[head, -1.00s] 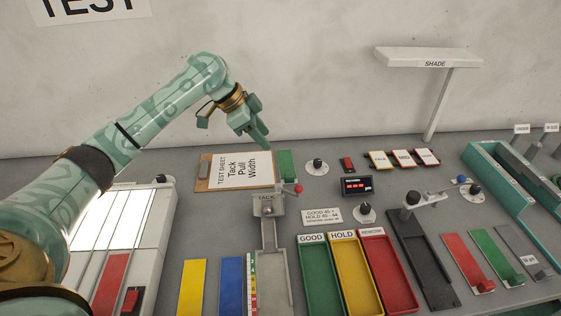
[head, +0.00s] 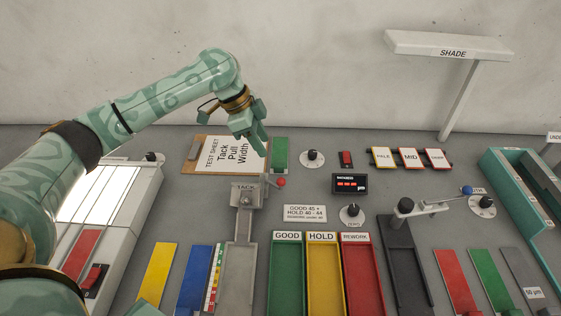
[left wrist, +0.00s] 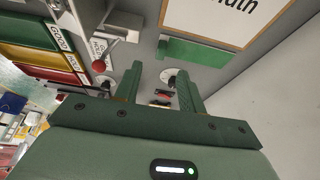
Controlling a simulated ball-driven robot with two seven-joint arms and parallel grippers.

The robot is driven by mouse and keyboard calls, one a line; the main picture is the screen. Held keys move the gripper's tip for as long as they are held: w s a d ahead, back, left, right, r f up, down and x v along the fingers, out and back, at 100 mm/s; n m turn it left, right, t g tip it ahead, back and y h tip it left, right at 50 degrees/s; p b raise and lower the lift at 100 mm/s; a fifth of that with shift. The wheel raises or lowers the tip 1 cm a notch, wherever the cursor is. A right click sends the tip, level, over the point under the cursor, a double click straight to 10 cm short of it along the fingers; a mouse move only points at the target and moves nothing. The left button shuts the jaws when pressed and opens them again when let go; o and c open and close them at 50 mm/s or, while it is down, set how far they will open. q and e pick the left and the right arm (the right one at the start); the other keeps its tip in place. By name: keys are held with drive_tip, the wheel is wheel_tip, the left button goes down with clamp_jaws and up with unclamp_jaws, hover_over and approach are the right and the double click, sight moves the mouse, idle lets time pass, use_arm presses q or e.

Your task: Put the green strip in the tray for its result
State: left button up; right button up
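A green strip (head: 280,154) lies flat on the bench at the right edge of the test sheet board. It also shows in the left wrist view (left wrist: 195,52). My left gripper (head: 258,146) is above the bench, just left of the strip in the head view. In the left wrist view its fingers (left wrist: 160,88) stand apart with nothing held between them. Three result trays stand at the front: green GOOD (head: 287,285), yellow HOLD (head: 325,283) and red REWORK (head: 363,285). All three look empty. My right gripper cannot be made out.
A grey tack tester (head: 247,195) with a red-knobbed lever stands left of the trays. A small red readout (head: 350,184), its digits too small to read, and a rule card (head: 304,213) sit behind them. A shade (head: 450,47) stands at the back right.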

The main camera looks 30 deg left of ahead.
sight(277, 164)
use_arm(q)
drive_tip(key=shift+x, duration=1.25)
drive_tip(key=shift+w+d+f+b, duration=0.15)
drive_tip(key=shift+f+b, duration=0.3)
drive_tip(key=shift+d+f, duration=0.1)
drive_tip(key=shift+f, duration=0.1)
drive_tip(key=b+x, duration=0.1)
drive_tip(key=x, duration=0.1)
drive_tip(key=b+x, duration=0.2)
drive_tip(key=x, duration=0.1)
drive_tip(key=shift+w+r, duration=0.1)
drive_tip(key=shift+w, duration=0.1)
drive_tip(key=shift+r, duration=0.15)
use_arm(e)
drive_tip(key=f, duration=0.2)
drive_tip(key=d+f, duration=0.1)
drive_tip(key=f, duration=0.1)
drive_tip(key=shift+s+f, duration=0.2)
use_arm(q)
clamp_jaws()
